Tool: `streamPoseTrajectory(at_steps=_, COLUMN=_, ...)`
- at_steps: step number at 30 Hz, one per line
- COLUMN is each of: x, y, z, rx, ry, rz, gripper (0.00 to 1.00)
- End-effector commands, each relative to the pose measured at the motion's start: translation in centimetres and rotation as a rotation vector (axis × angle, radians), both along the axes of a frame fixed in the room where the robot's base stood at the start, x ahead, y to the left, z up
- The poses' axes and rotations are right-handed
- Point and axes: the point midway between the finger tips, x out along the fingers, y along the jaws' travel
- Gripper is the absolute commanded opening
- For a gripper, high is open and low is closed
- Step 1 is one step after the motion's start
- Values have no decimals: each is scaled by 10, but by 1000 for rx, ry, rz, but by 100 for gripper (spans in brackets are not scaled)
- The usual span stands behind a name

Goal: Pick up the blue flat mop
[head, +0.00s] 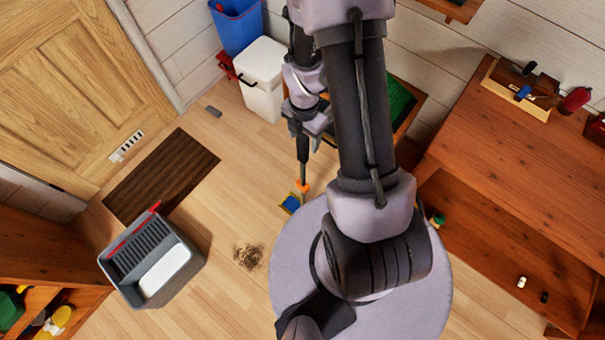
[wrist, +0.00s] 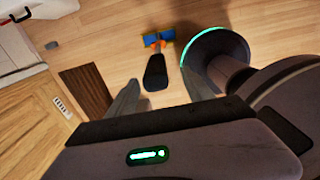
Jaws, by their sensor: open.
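The blue flat mop stands with its blue head (head: 291,204) on the floor beside my round base, partly hidden by it in the head view. An orange joint (head: 303,187) links the head to a dark handle (head: 303,172) that rises toward my gripper (head: 308,140). In the wrist view the blue head (wrist: 158,36) is beyond my fingertips, and the black handle (wrist: 155,72) points up toward the camera. My gripper (wrist: 159,90) is open, its two grey fingers on either side of the handle in the picture. I cannot tell whether they touch it.
A grey bucket (head: 116,272) with a red handle and a dirt pile (head: 249,257) are left of my base. A dark mat (head: 162,175) lies by the door. A white bin (head: 262,85) and blue bin (head: 237,28) stand at the back. A wooden bench (head: 520,150) fills the right.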

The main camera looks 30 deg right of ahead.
Motion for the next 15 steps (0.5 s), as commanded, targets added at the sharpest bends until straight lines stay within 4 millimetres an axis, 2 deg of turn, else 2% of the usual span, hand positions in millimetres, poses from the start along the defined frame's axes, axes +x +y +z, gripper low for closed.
streamPoseTrajectory(at_steps=9, x=5, y=1, z=-53, rx=2, ry=2, rz=-2, gripper=60)
streamPoseTrajectory(at_steps=15, x=5, y=0, z=-51, rx=1, ry=-1, rz=-2, gripper=60)
